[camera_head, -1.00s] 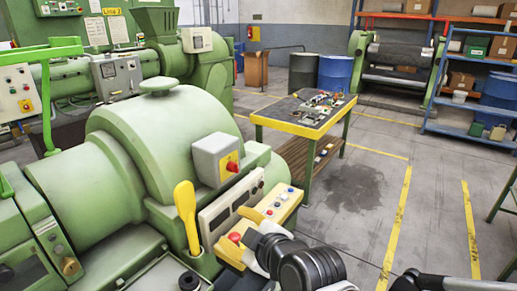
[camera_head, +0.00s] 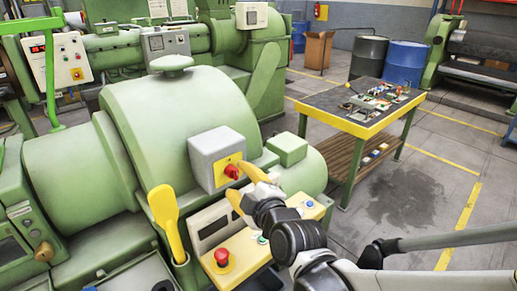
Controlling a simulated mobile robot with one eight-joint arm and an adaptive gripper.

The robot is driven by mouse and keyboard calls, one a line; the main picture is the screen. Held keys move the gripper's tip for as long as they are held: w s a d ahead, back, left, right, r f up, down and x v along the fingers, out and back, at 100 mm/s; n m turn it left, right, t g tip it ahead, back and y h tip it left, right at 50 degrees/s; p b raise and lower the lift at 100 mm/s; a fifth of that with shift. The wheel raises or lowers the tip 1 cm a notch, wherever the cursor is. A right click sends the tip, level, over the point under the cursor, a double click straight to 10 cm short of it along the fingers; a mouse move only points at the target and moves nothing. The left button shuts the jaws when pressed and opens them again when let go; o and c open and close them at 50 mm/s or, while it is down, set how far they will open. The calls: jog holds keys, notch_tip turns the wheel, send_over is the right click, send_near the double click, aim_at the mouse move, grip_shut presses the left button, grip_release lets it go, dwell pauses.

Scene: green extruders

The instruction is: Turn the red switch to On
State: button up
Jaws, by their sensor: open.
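The red switch (camera_head: 232,171) is a small rotary knob on a yellow plate, on the front of a grey box (camera_head: 208,151) mounted on the green extruder (camera_head: 150,130). Its On and Off marks are too small to read. My gripper (camera_head: 238,181) has yellow fingers and is open and empty. Its upper finger appears right beside the knob and its lower finger is below it. I cannot tell whether either finger touches the switch.
A control panel with a red emergency button (camera_head: 222,257) lies below my gripper. A yellow paddle-shaped handle (camera_head: 166,215) stands at its left. A yellow-edged table (camera_head: 358,128) with small parts is at right.

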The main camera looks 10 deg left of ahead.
aim_at(234, 174)
jog(key=b+x, duration=0.1)
jog(key=x, duration=0.3)
jog(key=shift+w+f, duration=0.1)
jog(key=shift+w, duration=0.1)
grip_shut()
